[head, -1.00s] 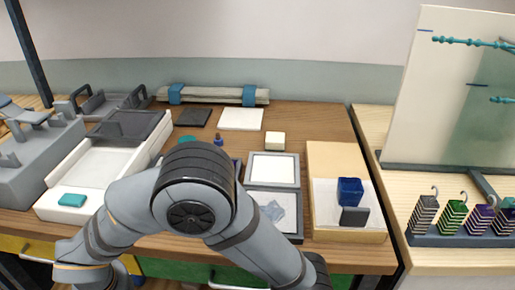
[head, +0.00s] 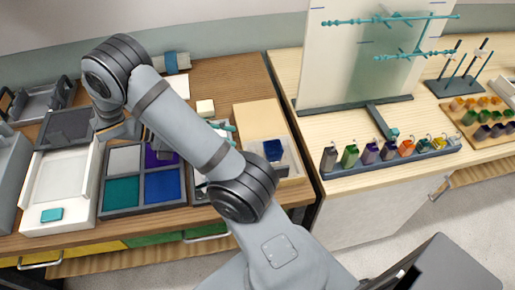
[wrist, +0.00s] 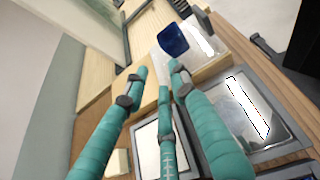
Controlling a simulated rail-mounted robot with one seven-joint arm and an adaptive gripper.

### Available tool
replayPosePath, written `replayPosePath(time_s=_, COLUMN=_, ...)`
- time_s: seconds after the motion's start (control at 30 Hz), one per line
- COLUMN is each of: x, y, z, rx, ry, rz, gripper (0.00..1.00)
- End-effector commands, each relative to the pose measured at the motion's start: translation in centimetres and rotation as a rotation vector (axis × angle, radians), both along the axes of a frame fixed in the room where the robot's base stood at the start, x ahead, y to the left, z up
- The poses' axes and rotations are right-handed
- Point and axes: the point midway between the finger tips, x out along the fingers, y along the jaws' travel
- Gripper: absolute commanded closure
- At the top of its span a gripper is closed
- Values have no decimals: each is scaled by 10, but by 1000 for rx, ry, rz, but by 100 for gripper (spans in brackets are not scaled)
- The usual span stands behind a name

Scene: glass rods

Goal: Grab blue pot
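The dark blue pot (head: 273,150) stands in a shallow white tray (head: 293,168) near the right edge of the brown bench. It also shows at the top of the wrist view (wrist: 173,40), beyond the fingertips. My gripper (wrist: 160,74) has teal fingers, spread apart with nothing between them. It points toward the pot and is apart from it. In the head view the gripper (head: 224,128) shows only partly behind my arm, left of the pot.
A tray of coloured squares (head: 139,206) lies left of my arm. A rack (head: 400,158) of several small coloured pots stands on the right bench, below a panel (head: 355,70) with teal rods. A small cream block (head: 205,107) lies behind the gripper.

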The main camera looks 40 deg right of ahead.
Motion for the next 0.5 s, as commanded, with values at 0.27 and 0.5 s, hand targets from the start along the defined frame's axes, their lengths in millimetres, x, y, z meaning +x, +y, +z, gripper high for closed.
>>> replayPosePath(time_s=0.27, x=-32, y=-46, z=-4, rx=-47, ry=38, rz=-63, gripper=74)
replayPosePath(time_s=0.5, x=-41, y=-62, z=-12, rx=-45, ry=35, rz=-62, gripper=74)
